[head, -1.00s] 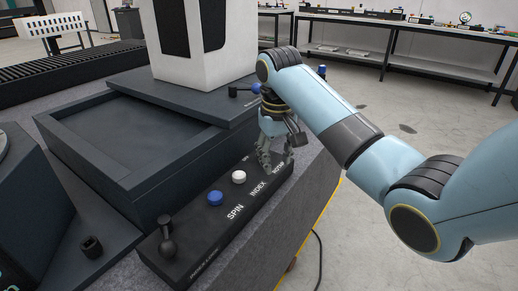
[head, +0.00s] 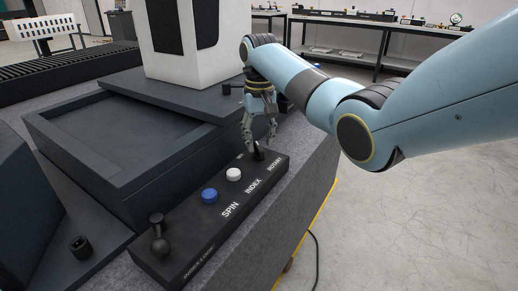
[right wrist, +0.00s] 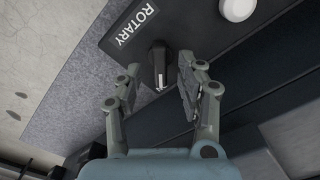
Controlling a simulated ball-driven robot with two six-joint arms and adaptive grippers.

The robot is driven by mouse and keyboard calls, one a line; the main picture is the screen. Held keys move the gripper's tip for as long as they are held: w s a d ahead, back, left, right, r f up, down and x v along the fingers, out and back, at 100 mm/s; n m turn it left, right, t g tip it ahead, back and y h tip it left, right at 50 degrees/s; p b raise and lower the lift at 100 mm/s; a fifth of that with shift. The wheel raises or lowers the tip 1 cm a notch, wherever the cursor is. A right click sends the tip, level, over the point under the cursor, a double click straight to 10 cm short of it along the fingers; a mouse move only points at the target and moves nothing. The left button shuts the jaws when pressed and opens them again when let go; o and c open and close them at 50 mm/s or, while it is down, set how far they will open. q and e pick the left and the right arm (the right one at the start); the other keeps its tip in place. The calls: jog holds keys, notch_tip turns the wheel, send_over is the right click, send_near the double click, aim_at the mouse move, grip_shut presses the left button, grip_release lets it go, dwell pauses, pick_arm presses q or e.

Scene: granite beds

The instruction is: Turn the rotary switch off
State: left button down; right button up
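The rotary switch (right wrist: 159,66) is a small black knob with a pale pointer mark, beside the white ROTARY label in the right wrist view. In the head view the knob (head: 259,152) shows at the far end of the black control panel (head: 190,232). My right gripper (right wrist: 156,82) is open, with one finger on each side of the knob and visible gaps. In the head view the right gripper (head: 259,146) points down over the panel's far end. My left gripper is not in view.
A white machine column (head: 190,45) rises behind. Open floor lies to the right.

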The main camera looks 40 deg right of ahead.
jog(key=shift+f, duration=1.1)
jog(key=shift+c, duration=0.2)
grip_shut()
